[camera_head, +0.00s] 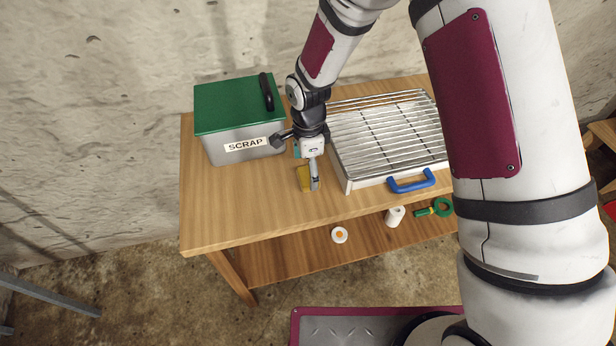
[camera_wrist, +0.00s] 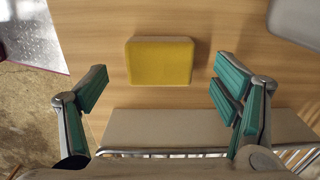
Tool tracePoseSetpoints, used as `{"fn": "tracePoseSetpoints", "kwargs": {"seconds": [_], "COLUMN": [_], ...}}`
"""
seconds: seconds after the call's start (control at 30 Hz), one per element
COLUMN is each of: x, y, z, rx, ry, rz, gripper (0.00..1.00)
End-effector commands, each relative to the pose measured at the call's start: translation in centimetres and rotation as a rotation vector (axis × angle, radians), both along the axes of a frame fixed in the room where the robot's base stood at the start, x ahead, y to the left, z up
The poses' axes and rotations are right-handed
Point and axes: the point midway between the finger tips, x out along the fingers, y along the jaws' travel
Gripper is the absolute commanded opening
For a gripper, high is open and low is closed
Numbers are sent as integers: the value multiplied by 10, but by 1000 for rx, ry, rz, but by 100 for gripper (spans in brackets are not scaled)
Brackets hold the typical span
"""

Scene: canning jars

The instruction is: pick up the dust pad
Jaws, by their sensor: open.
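The dust pad, a yellow rounded rectangular block (camera_wrist: 160,62), lies on the wooden table in the wrist view. In the head view its yellow side (camera_head: 303,179) shows beside my fingers, partly hidden by them. My gripper (camera_wrist: 162,88) is open and empty, its teal-padded fingers wide apart. In the wrist view the pad appears between and slightly beyond the fingertips, with clear space on both sides. In the head view my gripper (camera_head: 311,182) points down over the pad; I cannot tell whether it touches it.
A grey SCRAP box (camera_head: 245,147) with a green lid stands left of my gripper. A metal rack (camera_head: 385,130) with a blue handle (camera_head: 411,182) sits close on the right. The table's front left (camera_head: 225,215) is bare. A lower shelf holds a white roll (camera_head: 395,216) and green tape (camera_head: 442,207).

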Motion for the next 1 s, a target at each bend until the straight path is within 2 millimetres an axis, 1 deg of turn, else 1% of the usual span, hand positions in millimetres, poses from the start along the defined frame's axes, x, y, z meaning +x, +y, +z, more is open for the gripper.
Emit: {"fn": "tracePoseSetpoints", "kwargs": {"seconds": [0.1, 0.2, 0.47, 0.5, 0.57, 0.6, 0.7, 1.0], "x": [-1, -1, 0, 0, 0, 0, 0, 0], "y": [0, 0, 0, 0, 0, 0, 0, 0], "z": [-17, -25, -28, -28, -28, -28, -28, -28], "rx": [-1, 1, 0, 0, 0, 0, 0, 0], "ry": [2, 1, -1, -1, -1, 0, 0, 0], "rz": [1, 0, 0, 0, 0, 0, 0, 0], "gripper": [82, 82, 82, 77, 64, 54, 34, 34]}}
